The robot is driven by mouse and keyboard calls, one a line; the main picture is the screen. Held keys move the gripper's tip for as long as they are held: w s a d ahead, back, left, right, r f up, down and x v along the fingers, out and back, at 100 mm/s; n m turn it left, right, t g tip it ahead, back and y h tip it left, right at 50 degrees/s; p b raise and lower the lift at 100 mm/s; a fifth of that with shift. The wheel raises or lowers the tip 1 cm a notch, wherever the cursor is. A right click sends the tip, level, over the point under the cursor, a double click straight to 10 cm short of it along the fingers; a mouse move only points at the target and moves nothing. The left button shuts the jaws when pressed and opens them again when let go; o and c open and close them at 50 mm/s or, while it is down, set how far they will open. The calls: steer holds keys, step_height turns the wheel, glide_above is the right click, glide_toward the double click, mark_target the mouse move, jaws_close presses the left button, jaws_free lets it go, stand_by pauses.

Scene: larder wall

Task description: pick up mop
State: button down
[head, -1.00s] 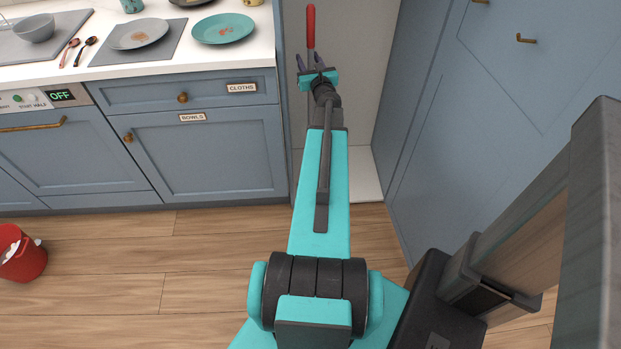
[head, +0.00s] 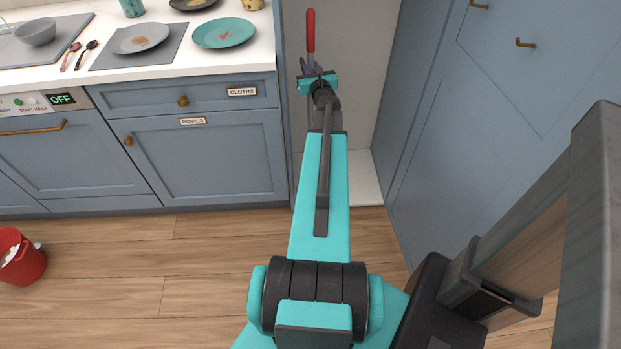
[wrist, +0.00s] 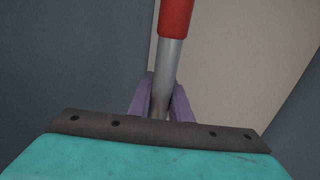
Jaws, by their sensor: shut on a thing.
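The mop shows as an upright pole with a red grip (head: 310,31) at its top, in the tall recess between the blue cabinets. In the wrist view the red grip (wrist: 175,16) sits above a grey metal shaft (wrist: 168,66). My gripper (head: 310,68) is shut on the shaft below the red grip. In the wrist view its two purple fingers (wrist: 161,100) lie on either side of the shaft. The mop's lower end is hidden behind my arm.
A counter (head: 180,68) with plates stands to the left, above a drawer marked CLOTHS (head: 215,95) and a door marked BOWLS (head: 200,155). A tall blue cabinet (head: 470,130) stands close on the right. A red bucket (head: 22,262) is on the floor at far left.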

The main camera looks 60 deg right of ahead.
steer(key=shift+r, duration=0.25)
steer(key=r, duration=0.3)
steer(key=shift+s+a+r, duration=0.1)
steer(key=shift+s+a, duration=0.05)
steer(key=shift+s, duration=0.2)
steer(key=p, duration=0.1)
glide_toward(309, 55)
steer(key=d, duration=0.1)
steer(key=s+d, duration=0.1)
steer(key=d, duration=0.1)
steer(key=s+d+f, duration=0.1)
steer(key=d, duration=0.1)
steer(key=shift+s+d, duration=0.2)
steer(key=shift+p, duration=0.45)
steer(key=p, duration=0.2)
steer(key=s+p, duration=0.1)
steer(key=p, duration=0.1)
steer(key=shift+s+a+p, duration=0.35)
steer(key=shift+p, duration=0.05)
steer(key=shift+s+a+p, duration=0.1)
steer(key=shift+s+p, duration=0.15)
steer(key=shift+p, duration=0.2)
